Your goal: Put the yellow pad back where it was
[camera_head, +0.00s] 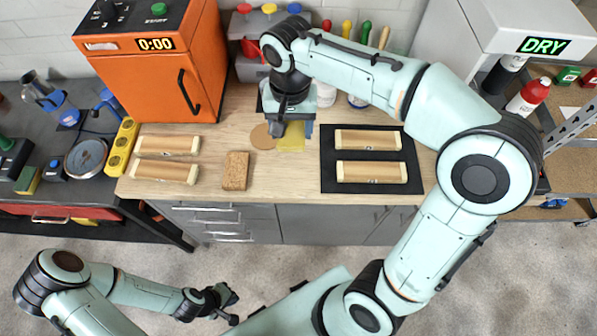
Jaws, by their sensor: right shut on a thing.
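The yellow pad (291,141) is at the middle of the wooden workbench, directly below my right gripper (289,128). My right gripper points down and is shut on the pad; its fingers hide part of the pad. I cannot tell whether the pad touches the bench top. A round tan disc (262,137) lies just left of the pad. My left gripper (232,304) is empty, low over the floor in front of the bench, with its fingers apart.
A cork block (234,171) lies front left of the pad. Wooden pieces (167,145) lie at left, and others (367,140) lie on a black mat (330,169) at right. An orange oven (150,82) stands behind left. A yellow power strip (123,146) lies at the bench's left edge.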

